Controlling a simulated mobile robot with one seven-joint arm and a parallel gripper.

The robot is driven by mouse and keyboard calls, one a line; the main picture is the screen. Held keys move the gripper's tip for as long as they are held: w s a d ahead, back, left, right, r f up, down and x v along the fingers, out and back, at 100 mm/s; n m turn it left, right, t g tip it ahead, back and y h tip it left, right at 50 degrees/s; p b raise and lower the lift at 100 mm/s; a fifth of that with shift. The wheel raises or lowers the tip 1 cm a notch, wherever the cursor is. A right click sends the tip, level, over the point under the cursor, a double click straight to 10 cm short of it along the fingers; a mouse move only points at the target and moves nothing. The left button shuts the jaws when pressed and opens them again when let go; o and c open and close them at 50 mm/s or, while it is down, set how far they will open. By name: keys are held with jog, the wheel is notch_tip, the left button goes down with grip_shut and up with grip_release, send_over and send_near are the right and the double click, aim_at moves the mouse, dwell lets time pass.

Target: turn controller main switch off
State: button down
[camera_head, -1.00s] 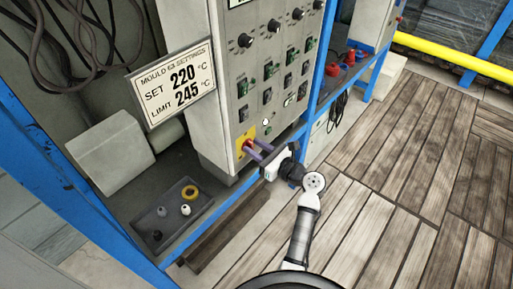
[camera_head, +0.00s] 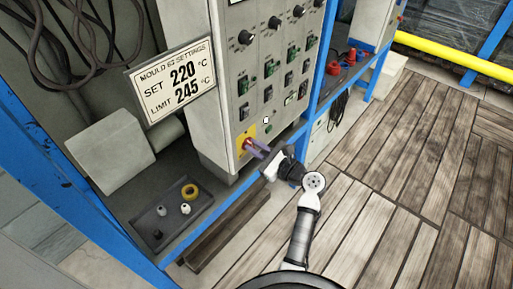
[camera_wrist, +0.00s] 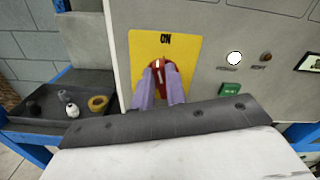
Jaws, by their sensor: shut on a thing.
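The controller main switch is a red knob (camera_wrist: 158,70) on a yellow plate (camera_wrist: 191,48) marked "ON" at its top, low on the grey controller panel (camera_head: 228,98). A pale line on the knob points up toward "ON", perhaps slightly tilted. My gripper (camera_wrist: 160,78) has its two purple fingers on either side of the knob, shut on it. In the head view, my gripper (camera_head: 254,148) reaches the yellow plate (camera_head: 240,147) from the right. The fingers and wrist hide the lower part of the knob and plate in the wrist view.
A dark tray (camera_head: 150,222) with a yellow ring and small parts lies on the shelf at lower left. A settings sign (camera_head: 172,80) hangs left of the panel. A white lamp (camera_wrist: 234,58) and green button (camera_wrist: 229,89) sit right of the switch. The wooden floor is clear.

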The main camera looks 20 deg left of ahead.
jog(key=shift+s+a+f+n+b, duration=0.15)
jog(key=shift+f+n+b, duration=0.1)
jog(key=shift+n+b, duration=1.75)
jog(key=shift+s+d+f+n+b, duration=0.15)
jog(key=shift+n+b, duration=1.15)
jog(key=shift+n, duration=1.45)
jog(key=shift+s+a+f+n+b, duration=0.15)
jog(key=shift+f+n+b, duration=0.15)
jog(key=shift+n+b, duration=1.7)
jog(key=shift+n, duration=0.55)
jog(key=c, duration=1.4)
grip_release()
jog(key=shift+r, duration=0.1)
jog(key=shift+c, duration=0.2)
